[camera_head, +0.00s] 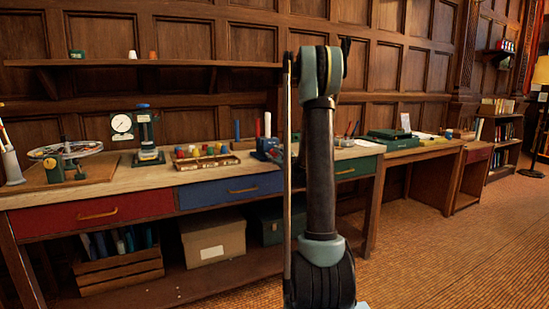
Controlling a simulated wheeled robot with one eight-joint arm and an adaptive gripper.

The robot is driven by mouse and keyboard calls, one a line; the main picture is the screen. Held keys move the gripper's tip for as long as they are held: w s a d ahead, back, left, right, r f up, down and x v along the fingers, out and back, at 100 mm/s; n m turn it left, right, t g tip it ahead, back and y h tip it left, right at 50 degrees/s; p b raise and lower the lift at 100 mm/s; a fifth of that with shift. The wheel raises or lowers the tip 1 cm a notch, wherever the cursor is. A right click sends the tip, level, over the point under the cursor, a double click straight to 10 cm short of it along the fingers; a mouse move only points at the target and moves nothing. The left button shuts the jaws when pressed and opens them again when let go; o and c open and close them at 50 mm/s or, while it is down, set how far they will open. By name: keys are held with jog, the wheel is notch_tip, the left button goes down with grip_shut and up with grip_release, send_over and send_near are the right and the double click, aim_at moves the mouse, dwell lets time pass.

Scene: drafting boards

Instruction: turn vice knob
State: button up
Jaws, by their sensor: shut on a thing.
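My arm rises through the middle of the head view and bends at a joint near the top. My gripper does not show; the arm likely hides it, so I cannot see what it touches.
The workbench (150,184) holds a green stand with a blue top (147,133), a dial gauge (122,124), a tray of coloured spools (206,161) and a wheeled device (66,158) on a board. A shelf (170,63) runs above. The floor at right is clear.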

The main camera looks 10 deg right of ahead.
jog(key=shift+m, duration=1.1)
jog(key=o, duration=1.1)
jog(key=v, duration=1.2)
jog(key=shift+f, duration=0.1)
